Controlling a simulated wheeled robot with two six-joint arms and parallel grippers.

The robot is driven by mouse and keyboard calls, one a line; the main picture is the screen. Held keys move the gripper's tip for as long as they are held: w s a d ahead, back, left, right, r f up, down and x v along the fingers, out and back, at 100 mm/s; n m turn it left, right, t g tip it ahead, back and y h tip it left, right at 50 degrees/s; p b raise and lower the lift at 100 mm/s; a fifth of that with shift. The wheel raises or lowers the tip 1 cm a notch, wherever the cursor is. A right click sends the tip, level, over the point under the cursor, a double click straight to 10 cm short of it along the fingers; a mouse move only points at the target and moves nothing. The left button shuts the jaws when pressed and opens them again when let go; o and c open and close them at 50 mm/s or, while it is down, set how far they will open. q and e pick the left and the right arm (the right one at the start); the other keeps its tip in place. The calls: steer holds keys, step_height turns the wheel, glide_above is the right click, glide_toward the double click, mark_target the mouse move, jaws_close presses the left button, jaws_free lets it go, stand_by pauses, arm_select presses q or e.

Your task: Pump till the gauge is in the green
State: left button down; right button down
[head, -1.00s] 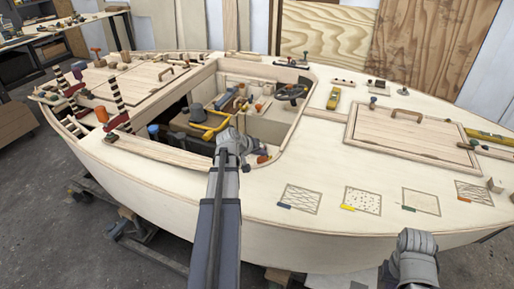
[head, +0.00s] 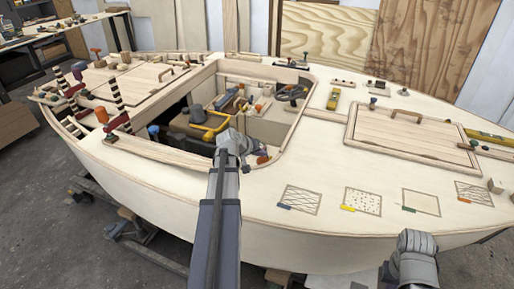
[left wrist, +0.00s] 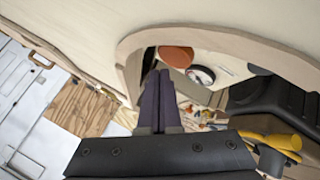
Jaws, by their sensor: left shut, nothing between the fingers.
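A yellow bar-shaped handle (head: 213,130), which looks like the pump handle, is in the open cockpit, left of my left wrist in the head view. In the left wrist view a yellow piece (left wrist: 272,140) shows at lower right, apart from the fingers. A round pale dial with a dark rim (left wrist: 201,75), likely the gauge, is beyond the fingertips; its needle and colours are too small to read. My left gripper (left wrist: 159,76) is shut and empty; in the head view my wrist hides its fingers. My right wrist shows at the bottom right, but its fingers do not.
The cockpit rim (head: 282,145) curves close around my left arm. An orange-brown round piece (left wrist: 176,57) is beside the dial. A black wheel (head: 292,92) stands at the cockpit's right. A hatch (head: 410,135) and patterned deck squares lie right; bare deck lies between.

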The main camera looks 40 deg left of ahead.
arm_select(q)
steer(key=shift+f, duration=0.15)
stand_by(0.5)
steer(key=shift+f+b, duration=0.3)
steer(key=shift+b, duration=0.15)
steer(key=shift+f+b, duration=0.35)
stand_by(0.4)
